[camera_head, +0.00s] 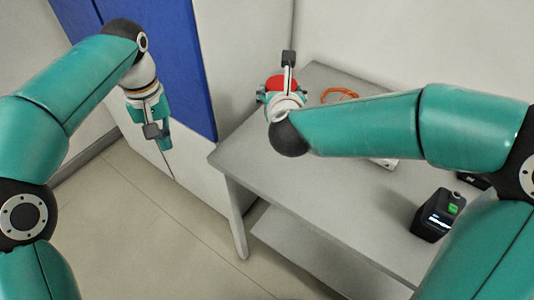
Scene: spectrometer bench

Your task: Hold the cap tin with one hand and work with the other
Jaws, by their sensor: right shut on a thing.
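A red rounded thing (274,83), perhaps the cap tin, shows at the far left end of the grey bench. My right gripper (286,80) is at it and shut on it. My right wrist hides much of the gripper and of the red thing, so I cannot tell its full shape or whether it touches the bench. My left gripper (157,132) hangs pointing down in front of the blue and white cabinet, left of the bench and apart from it. No thing shows in it, and its finger gap is not clear.
The grey bench (330,195) has a lower shelf (310,255). An orange looped thing (340,94) lies at the back. A white flat thing (384,163) is partly hidden by my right arm. A black device with a green label (436,214) stands at the right. The bench's front left is clear.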

